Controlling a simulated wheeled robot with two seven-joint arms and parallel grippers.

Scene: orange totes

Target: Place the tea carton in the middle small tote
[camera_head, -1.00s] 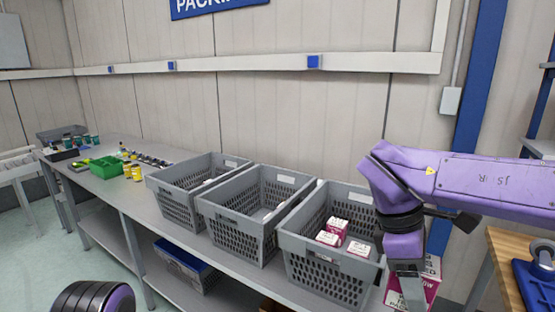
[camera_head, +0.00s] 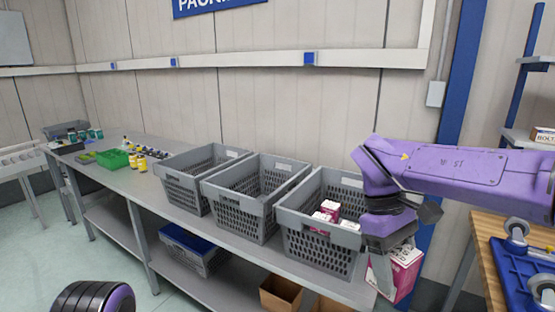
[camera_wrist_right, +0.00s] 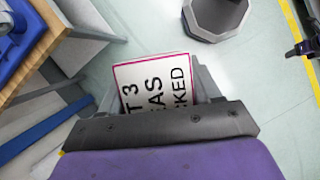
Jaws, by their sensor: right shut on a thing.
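My right gripper (camera_head: 378,262) is shut on a pink and white tea carton (camera_head: 402,272), which hangs tilted just right of the right grey tote. In the right wrist view the carton's white printed face (camera_wrist_right: 155,85) shows between the fingers (camera_wrist_right: 157,92), above the floor. The middle small tote (camera_head: 240,208) is grey, with slotted walls, and stands on the bench between two similar totes. Its visible inside looks empty, but its floor is partly hidden. My left gripper is not in view.
The right grey tote (camera_head: 312,245) holds several pink and white cartons (camera_head: 328,210) and stands between my right gripper and the middle tote. The left grey tote (camera_head: 182,188) is beyond. A green bin (camera_head: 114,160) and small bottles sit farther left. A wooden table (camera_head: 478,250) is at right.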

